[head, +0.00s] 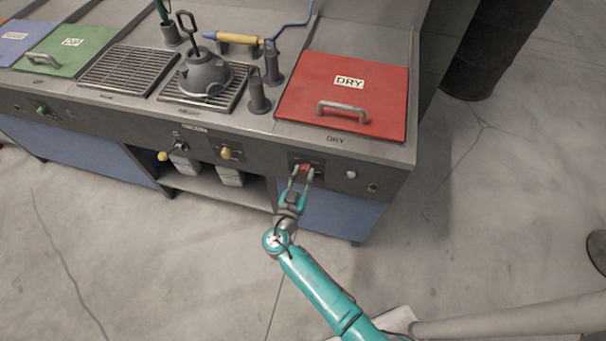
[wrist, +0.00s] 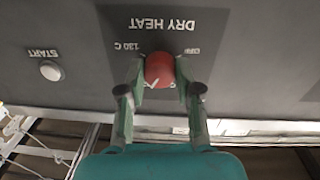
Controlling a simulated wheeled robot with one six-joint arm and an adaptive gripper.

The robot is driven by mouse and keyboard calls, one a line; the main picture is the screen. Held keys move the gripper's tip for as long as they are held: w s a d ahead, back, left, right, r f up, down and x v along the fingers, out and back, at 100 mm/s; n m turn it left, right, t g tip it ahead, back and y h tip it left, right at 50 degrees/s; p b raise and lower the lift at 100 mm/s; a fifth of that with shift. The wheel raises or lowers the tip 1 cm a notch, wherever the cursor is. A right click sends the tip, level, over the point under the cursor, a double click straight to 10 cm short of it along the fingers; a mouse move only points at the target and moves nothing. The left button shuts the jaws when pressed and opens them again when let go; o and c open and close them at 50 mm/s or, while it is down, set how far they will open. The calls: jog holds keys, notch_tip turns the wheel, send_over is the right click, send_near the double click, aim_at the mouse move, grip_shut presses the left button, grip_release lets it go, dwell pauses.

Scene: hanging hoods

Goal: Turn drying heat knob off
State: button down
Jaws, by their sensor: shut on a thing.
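The red drying heat knob (wrist: 158,70) sits on a dark panel labelled DRY HEAT, upside down in the wrist view. Marks reading 130 C and what looks like OFF stand on either side of it. A pale pointer line shows at the knob's lower edge, toward the 130 C side. In the head view the knob (head: 304,168) is on the bench front below the red DRY lid. My gripper (wrist: 160,84) has a finger on each side of the knob and is shut on it. It also shows in the head view (head: 303,174).
A white START button (wrist: 50,70) is beside the knob on the same panel. The red DRY lid (head: 310,85) with a metal handle is above. Open floor lies before the bench.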

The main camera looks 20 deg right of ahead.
jog(key=n, duration=0.4)
jog(key=shift+n, duration=0.3)
jog(key=n, duration=0.3)
jog(key=shift+n, duration=0.4)
jog(key=n+t, duration=0.1)
jog(key=n, duration=0.6)
jog(key=shift+n, duration=0.3)
jog(key=n, duration=0.4)
jog(key=shift+y, duration=0.4)
jog(key=n, duration=0.3)
jog(key=shift+s+d+n, duration=0.1)
jog(key=shift+n, duration=0.2)
jog(key=n, duration=0.3)
jog(key=shift+n, duration=0.4)
jog(key=shift+n+y, duration=0.3)
jog(key=shift+n, duration=1.6)
